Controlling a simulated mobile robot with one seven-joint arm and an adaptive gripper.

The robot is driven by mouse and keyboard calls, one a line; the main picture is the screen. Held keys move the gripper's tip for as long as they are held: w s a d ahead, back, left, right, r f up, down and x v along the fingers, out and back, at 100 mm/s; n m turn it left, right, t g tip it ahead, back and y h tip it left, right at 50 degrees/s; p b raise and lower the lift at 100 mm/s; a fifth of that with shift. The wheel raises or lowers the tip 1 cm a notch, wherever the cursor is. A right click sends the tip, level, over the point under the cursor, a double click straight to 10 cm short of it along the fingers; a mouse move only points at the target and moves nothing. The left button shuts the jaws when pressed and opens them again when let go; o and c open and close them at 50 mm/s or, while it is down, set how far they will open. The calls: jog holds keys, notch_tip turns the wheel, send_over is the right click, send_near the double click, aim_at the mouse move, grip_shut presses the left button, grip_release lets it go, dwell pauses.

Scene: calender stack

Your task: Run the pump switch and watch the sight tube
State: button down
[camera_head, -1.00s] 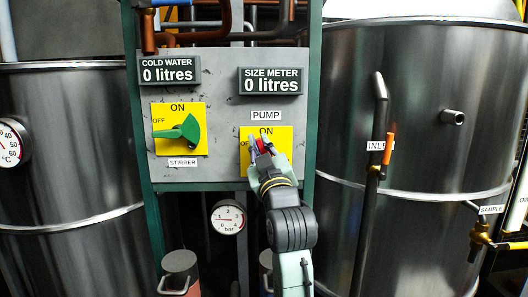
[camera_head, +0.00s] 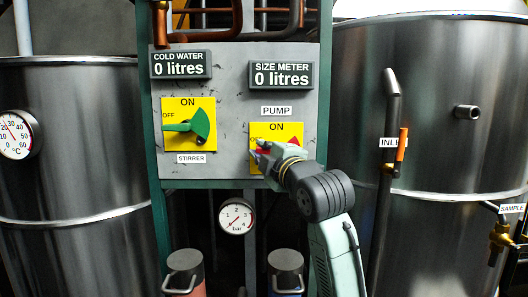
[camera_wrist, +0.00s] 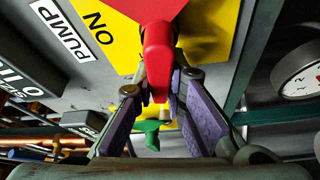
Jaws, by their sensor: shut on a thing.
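The pump switch (camera_head: 293,143) is a red knob on a yellow plate (camera_head: 288,128) marked ON and OFF, under the PUMP label. In the wrist view its red handle (camera_wrist: 158,60) comes down between my two fingers. My gripper (camera_head: 260,154) is shut on that handle, and it also shows in the wrist view (camera_wrist: 160,88). In the head view the gripped end is at the plate's left side, by the partly covered OFF mark; my fingers hide much of the switch. The size meter (camera_head: 281,75) reads 0 litres. I cannot make out a sight tube.
The green stirrer switch (camera_head: 188,125) is left of the pump switch, its handle toward OFF. The cold water display (camera_head: 181,65) reads 0 litres. A pressure gauge (camera_head: 236,216) hangs below the panel. The inlet pipe (camera_head: 383,190) and a steel tank (camera_head: 450,150) stand right.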

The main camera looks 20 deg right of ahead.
jog(key=shift+f+n+g, duration=0.25)
jog(key=shift+n+g, duration=0.15)
jog(key=shift+n, duration=0.7)
jog(key=c, duration=1.6)
grip_release()
jog(key=shift+f, duration=0.1)
jog(key=s, duration=0.4)
jog(key=s+d, duration=0.1)
jog(key=s, duration=0.7)
jog(key=shift+d, duration=0.15)
